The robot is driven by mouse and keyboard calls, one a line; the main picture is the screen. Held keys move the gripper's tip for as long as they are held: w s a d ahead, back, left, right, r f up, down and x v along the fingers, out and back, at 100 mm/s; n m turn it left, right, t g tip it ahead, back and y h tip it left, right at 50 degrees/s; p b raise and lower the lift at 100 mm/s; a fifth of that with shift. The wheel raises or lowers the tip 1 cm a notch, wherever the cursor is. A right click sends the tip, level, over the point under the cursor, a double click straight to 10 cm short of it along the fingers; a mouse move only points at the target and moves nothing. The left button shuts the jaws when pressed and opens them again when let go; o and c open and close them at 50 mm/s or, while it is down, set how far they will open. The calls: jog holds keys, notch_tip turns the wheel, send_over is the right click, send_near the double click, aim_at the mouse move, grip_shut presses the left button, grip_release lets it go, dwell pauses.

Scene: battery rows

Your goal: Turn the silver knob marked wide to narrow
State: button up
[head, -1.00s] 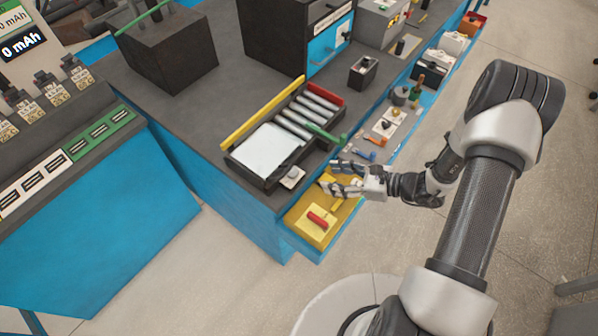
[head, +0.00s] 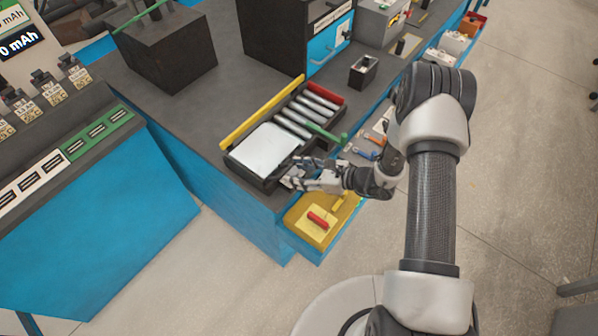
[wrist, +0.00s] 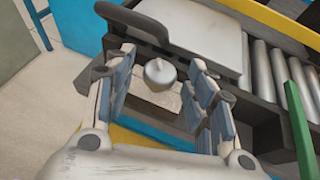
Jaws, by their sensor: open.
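The silver knob (wrist: 160,72) is a small round, domed knob on a pale beige plate (wrist: 152,100) in the wrist view. Any marking on the plate is too small to read. My gripper (wrist: 163,82) is open, with one finger to the left of the knob and one to the right. A gap shows on both sides of the knob, and nothing is held. In the head view my gripper (head: 292,172) is over the bench corner and hides the knob.
A dark tray with metal rollers (head: 308,110) and a pale flat panel (head: 266,150) adjoins the knob. A green bar (head: 328,134) sticks out at its right.

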jog(key=c, duration=1)
jog(key=shift+c, duration=0.2)
jog(key=shift+s, duration=0.1)
jog(key=m+t, duration=0.1)
jog(key=m+t+h+b, duration=0.1)
jog(key=shift+s+a+m+t+h, duration=0.2)
jog(key=shift+a+m+t+h, duration=0.05)
jog(key=shift+m+t+h, duration=0.75)
jog(key=shift+m+t, duration=0.1)
jog(key=shift+m, duration=0.1)
jog(key=o, duration=1)
jog(key=shift+o, duration=0.2)
